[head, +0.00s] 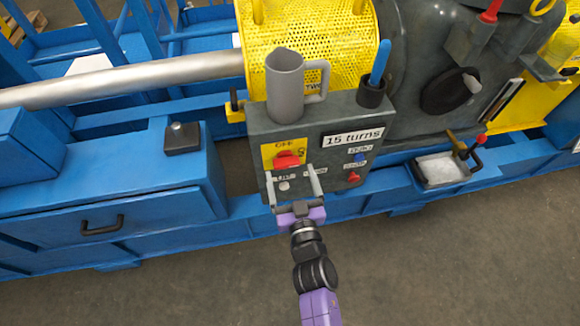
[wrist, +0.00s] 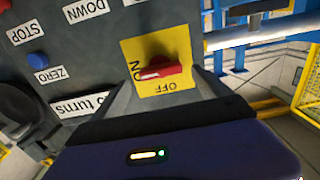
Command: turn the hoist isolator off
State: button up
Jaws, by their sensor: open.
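The hoist isolator is a red rotary handle (head: 287,160) on a yellow plate (head: 270,153) at the upper left of the grey control box's front face. In the wrist view the red handle (wrist: 160,68) lies crosswise, its pale-marked end toward the ON label at the left. The OFF label is at the lower part of the yellow plate (wrist: 182,20) there. My gripper (head: 290,169) is open and empty in front of the handle. Its fingers reach to either side of the handle; I cannot tell whether they touch it.
The box (head: 254,120) also has a "15 turns" label (head: 352,136), a blue button (head: 360,157) and a red button (head: 353,177). A grey jug (head: 284,85) and a cup (head: 371,94) with a blue-handled tool stand on top.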

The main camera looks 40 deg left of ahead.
aim_at(287, 167)
jog(key=shift+b+x, duration=0.3)
jog(key=shift+x, duration=1.35)
jog(key=c, duration=1.4)
